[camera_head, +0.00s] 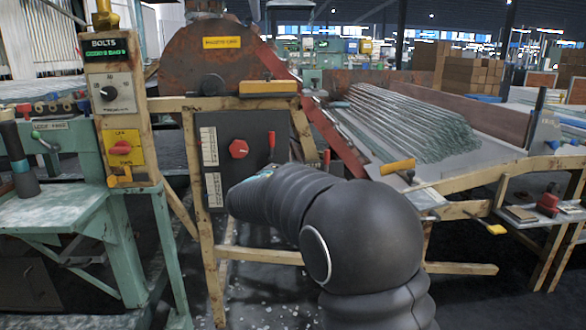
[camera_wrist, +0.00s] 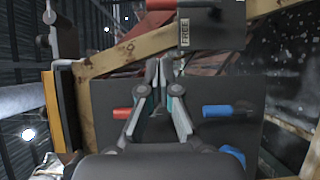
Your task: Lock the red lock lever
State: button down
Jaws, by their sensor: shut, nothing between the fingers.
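In the wrist view a red handle (camera_wrist: 160,4) is at the top edge, next to a dark plate with a label reading FREE (camera_wrist: 184,33). Another red handle (camera_wrist: 122,113) lies sideways on the dark panel below. I cannot tell which matches which between views. My gripper (camera_wrist: 157,68) is shut and empty, its tips below the FREE plate; in the head view my arm hides its fingers.
Blue handles (camera_wrist: 217,110) lie right of my fingers in the wrist view. A red knob (camera_head: 238,149) is on the dark panel. A wooden frame (camera_head: 205,240) surrounds it. A rack of glass tubes (camera_head: 405,120) is at right, and a switch post (camera_head: 122,110) at left.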

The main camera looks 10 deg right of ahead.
aim_at(326, 165)
jog(key=shift+w+d+p, duration=0.2)
jog(key=shift+w+d, duration=0.8)
jog(key=shift+d, duration=0.25)
jog(key=shift+w+d+p, duration=0.15)
jog(key=shift+w+d, duration=0.9)
jog(key=shift+d, duration=0.2)
jog(key=shift+w+d+p, duration=0.2)
jog(key=shift+w+d, duration=0.8)
jog(key=shift+d, duration=0.25)
